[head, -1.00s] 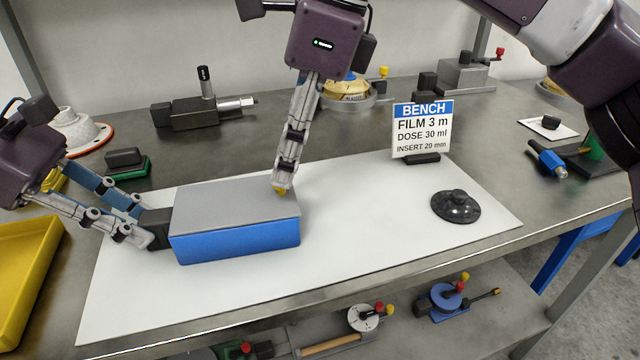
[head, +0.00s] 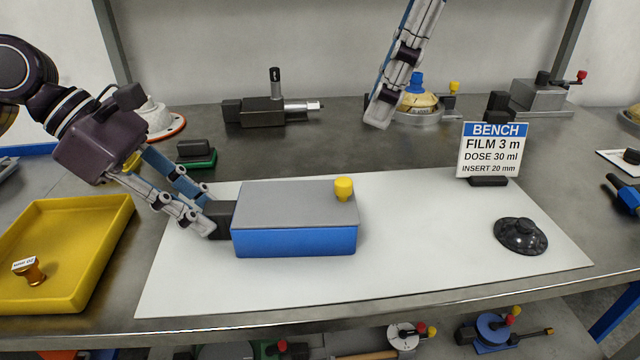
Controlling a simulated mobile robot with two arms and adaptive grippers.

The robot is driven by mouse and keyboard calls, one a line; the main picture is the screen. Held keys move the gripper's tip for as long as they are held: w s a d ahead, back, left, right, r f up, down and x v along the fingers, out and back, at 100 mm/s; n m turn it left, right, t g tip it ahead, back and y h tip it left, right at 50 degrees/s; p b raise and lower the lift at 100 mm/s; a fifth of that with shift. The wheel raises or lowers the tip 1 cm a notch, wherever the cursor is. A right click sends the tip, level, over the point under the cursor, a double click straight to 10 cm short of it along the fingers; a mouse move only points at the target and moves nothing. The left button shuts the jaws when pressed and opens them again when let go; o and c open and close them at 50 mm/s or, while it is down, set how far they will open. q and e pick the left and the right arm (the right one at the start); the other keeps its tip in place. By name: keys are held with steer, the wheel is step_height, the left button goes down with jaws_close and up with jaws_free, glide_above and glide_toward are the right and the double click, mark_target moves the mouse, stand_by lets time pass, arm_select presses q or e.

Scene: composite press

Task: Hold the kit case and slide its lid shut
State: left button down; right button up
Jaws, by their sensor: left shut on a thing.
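The kit case (head: 295,241) is a blue box on the white mat (head: 420,262). Its flat grey lid (head: 285,205) covers the whole top that I can see, with a yellow knob (head: 344,189) near the right end. A black block (head: 220,218) sticks out of the case's left end. My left gripper (head: 210,221) is shut on this black block. My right gripper (head: 379,122) is up behind the case, above the back of the bench and clear of the lid. Its fingers look close together and hold nothing visible, but I cannot tell whether they are open.
A yellow tray (head: 110,225) with a small stamp stands at the left. Pump-like devices line the back. The mat between case and disc is clear.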

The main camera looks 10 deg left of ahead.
arm_select(q)
steer(key=c, duration=1.6)
jaws_free()
steer(key=shift+r, duration=0.1)
